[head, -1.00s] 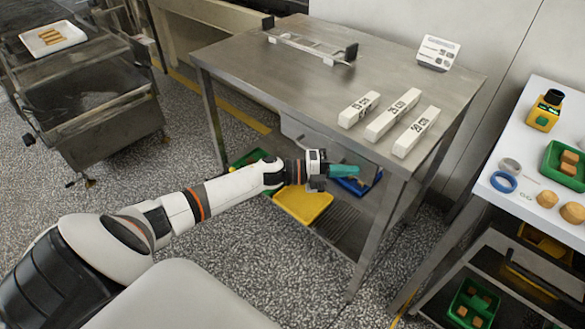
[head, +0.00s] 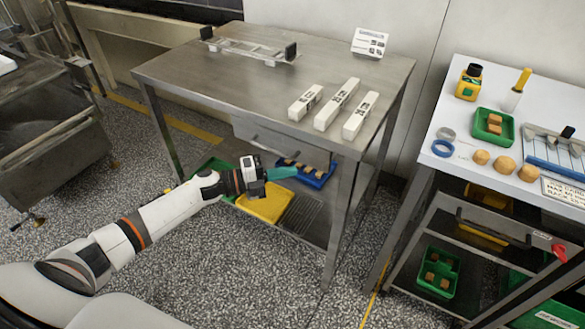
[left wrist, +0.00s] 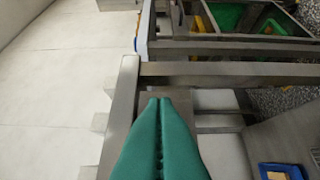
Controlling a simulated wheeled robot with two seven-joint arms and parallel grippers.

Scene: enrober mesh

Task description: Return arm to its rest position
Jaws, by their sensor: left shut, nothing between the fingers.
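My left gripper (head: 281,172) reaches in from the left in the head view, in front of the steel table (head: 230,70) and below the level of its top. Its teal fingers are together and empty. In the left wrist view the closed fingers (left wrist: 160,135) point toward a steel frame of a table. I cannot tell from the views whether they touch anything. My right gripper is not in view.
Three white labelled blocks (head: 337,104) and a clear rack (head: 248,48) stand on the steel table. Its lower shelf holds a yellow tray (head: 265,207) and a blue tray (head: 318,178). A white-topped cart (head: 470,125) stands at right. Speckled floor is open in front.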

